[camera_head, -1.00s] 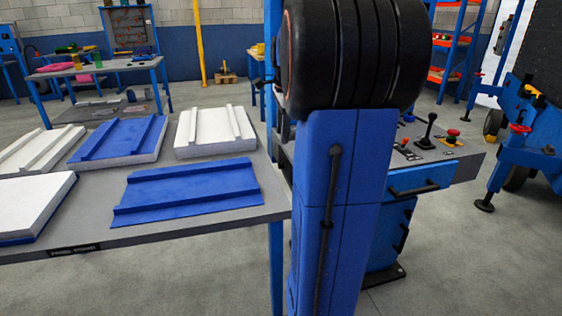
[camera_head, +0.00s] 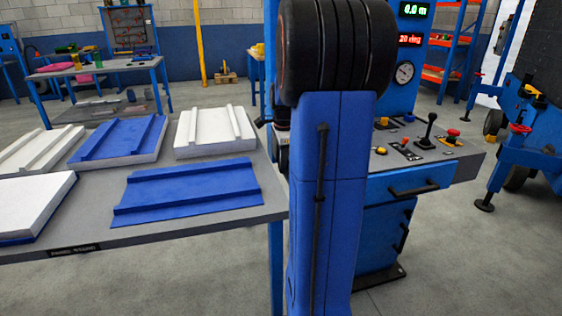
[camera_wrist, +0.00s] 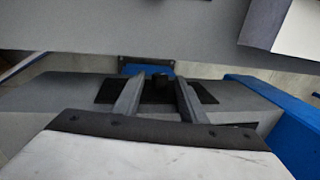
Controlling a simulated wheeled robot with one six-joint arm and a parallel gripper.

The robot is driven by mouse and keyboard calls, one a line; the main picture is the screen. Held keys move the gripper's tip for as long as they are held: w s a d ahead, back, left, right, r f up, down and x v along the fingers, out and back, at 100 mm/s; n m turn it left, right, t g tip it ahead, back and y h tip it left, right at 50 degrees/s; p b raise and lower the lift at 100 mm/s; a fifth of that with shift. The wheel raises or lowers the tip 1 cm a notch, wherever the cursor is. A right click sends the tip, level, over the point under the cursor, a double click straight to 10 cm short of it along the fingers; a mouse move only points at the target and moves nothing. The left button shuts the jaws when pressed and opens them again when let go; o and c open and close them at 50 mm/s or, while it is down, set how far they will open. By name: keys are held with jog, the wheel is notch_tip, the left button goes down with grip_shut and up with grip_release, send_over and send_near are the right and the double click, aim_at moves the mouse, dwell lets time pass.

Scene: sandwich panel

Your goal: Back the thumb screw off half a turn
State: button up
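My gripper (camera_wrist: 160,95) shows in the wrist view with its two grey fingers apart, pointing away over a grey surface. A small black knob (camera_wrist: 161,82) shows between the fingertips, with a gap to each finger; I cannot tell whether it is the thumb screw. In the head view my blue arm stands in the middle and my gripper is hidden. No thumb screw can be made out for certain there.
A grey table (camera_head: 240,213) with blue and white panels stands left. A control console (camera_head: 440,165) with displays, a gauge and a joystick stands right of my arm. A blue frame with a red knob (camera_head: 519,128) is at far right. Open floor lies in front.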

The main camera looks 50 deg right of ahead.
grip_shut()
jog(key=g, duration=0.1)
jog(key=g+y, duration=0.1)
jog(key=shift+w+d+g+y, duration=0.3)
jog(key=shift+w, duration=0.1)
jog(key=shift+w+d+f+g+y, duration=0.1)
jog(key=shift+w+g+y, duration=0.1)
jog(key=shift+g+y, duration=0.55)
jog(key=shift+w+d+f+g+y, duration=0.15)
jog(key=shift+g+y, duration=0.2)
jog(key=shift+g, duration=0.8)
jog(key=shift+r, duration=0.1)
grip_release()
